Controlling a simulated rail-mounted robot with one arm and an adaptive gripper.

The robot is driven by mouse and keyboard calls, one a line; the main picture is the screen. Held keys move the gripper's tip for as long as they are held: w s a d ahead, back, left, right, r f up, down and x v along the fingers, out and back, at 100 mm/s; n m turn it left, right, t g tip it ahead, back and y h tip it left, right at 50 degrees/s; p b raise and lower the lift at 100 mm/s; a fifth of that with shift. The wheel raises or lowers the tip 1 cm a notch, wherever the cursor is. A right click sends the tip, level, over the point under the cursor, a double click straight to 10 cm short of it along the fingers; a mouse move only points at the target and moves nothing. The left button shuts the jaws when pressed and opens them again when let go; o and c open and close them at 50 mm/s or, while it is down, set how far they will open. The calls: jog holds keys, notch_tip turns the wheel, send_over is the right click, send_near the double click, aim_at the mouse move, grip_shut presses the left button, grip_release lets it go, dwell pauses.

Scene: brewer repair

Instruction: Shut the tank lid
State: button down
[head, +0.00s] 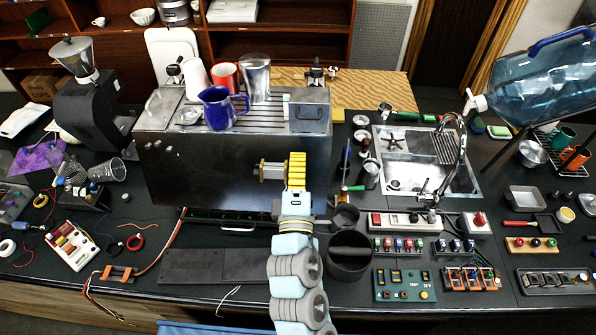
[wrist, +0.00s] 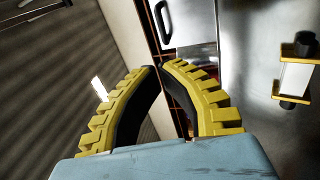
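The brewer (head: 235,165) is a wide steel machine on the dark counter. A small grey metal box (head: 309,118) with a handle sits at the right end of its top and looks like the tank; I cannot tell how its lid stands. My gripper (head: 297,156) is raised in front of the right part of the brewer's front face, below that box. In the wrist view its two yellow ribbed fingers (wrist: 158,67) curve together with the tips almost meeting, and nothing is between them. A brass bracket with a pale bar (head: 271,170) is just left of the gripper; it also shows in the wrist view (wrist: 297,75).
A dark round bin (head: 350,268) stands to the right of my arm. A sink (head: 405,165) and several small panels lie further right.

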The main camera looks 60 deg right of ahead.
jog(key=p, duration=0.3)
send_near(300, 103)
jog(key=w+d, duration=0.1)
jog(key=d, duration=0.2)
jog(key=shift+w+d+r, duration=0.4)
jog(key=shift+d, duration=0.1)
jog(key=shift+d+r+p, duration=0.1)
jog(key=shift+r+p, duration=0.15)
jog(key=shift+p, duration=0.05)
